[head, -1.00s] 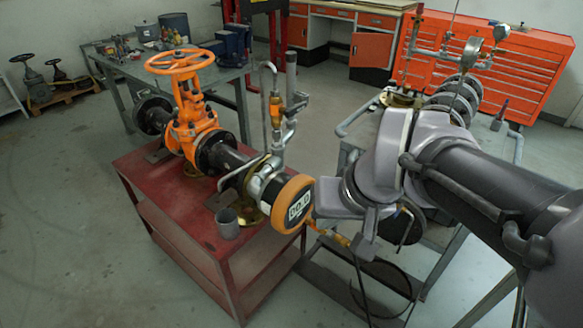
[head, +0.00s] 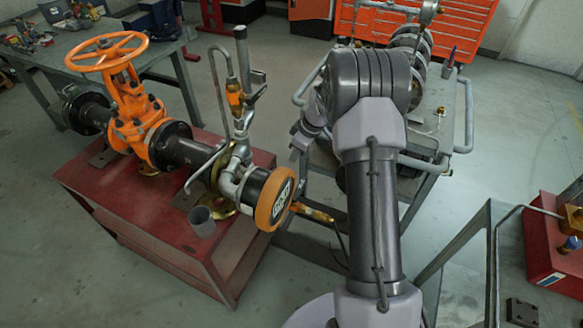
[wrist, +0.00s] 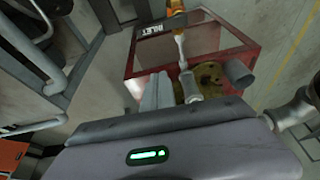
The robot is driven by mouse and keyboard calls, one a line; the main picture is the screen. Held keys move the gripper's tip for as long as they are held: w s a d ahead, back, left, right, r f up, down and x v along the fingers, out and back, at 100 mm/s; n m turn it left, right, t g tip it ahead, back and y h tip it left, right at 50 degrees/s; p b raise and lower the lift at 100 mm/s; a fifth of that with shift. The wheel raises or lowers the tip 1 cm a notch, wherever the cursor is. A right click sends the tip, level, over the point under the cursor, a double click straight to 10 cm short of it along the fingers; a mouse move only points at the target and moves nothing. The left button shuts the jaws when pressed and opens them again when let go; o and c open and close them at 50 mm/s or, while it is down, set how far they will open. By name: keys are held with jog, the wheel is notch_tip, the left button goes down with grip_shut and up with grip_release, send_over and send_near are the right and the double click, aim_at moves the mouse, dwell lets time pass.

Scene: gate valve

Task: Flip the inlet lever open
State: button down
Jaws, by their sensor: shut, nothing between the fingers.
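The pipe end with the orange ring and inlet label (head: 282,203) faces forward right on the red bench. Above it rises a thin pipe with an orange valve body (head: 236,101); a short grey handle that looks like the lever (head: 256,95) slants up to its right. In the wrist view the label (wrist: 153,29) and an orange part (wrist: 176,8) show at the top, but I cannot make out the lever there. My gripper (wrist: 157,78) is shut and empty, its grey fingers together beside a silver pipe (wrist: 189,84). I cannot tell the gap between them.
A grey stand with pipes (head: 425,140) is behind my arm. A red box (head: 550,255) stands at right. Open floor lies at front left.

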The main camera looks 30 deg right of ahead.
aim_at(299, 189)
jog(key=shift+w+d+f, duration=0.1)
jog(key=shift+d+f, duration=0.1)
jog(key=shift+f, duration=0.25)
jog(key=shift+d+f, duration=0.15)
jog(key=shift+f, duration=0.3)
jog(key=b+x, duration=0.4)
jog(key=x, duration=0.7)
jog(key=s+d, duration=0.1)
jog(key=s+d+r, duration=0.1)
jog(key=s, duration=0.1)
jog(key=shift+s+d, duration=0.15)
jog(key=shift+d, duration=0.05)
